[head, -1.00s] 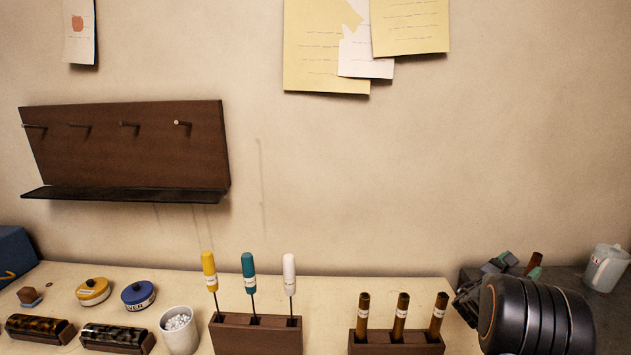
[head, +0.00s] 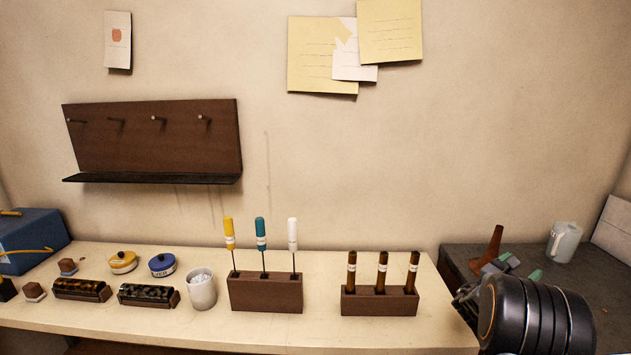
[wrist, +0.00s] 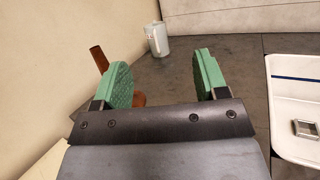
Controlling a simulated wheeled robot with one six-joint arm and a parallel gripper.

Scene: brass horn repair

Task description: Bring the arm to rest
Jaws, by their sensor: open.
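My gripper shows in the wrist view (wrist: 160,82) with its two green pads wide apart and nothing between them. In the head view my gripper (head: 512,268) is partly hidden behind the dark, round end of my arm at the lower right. It is in the air over the dark grey surface (head: 600,290) to the right of the pale bench. A brown cone-shaped thing (head: 494,247) stands on that surface beyond the gripper. In the wrist view the brown cone (wrist: 99,59) is partly hidden behind the left pad.
A pale mug (head: 563,242) stands at the back right. A white tray (wrist: 283,130) lies to the right. The bench (head: 200,335) holds a block with three coloured-handled tools (head: 265,293), a block with three brown tubes (head: 379,302), a white cup (head: 202,291) and tins (head: 162,265).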

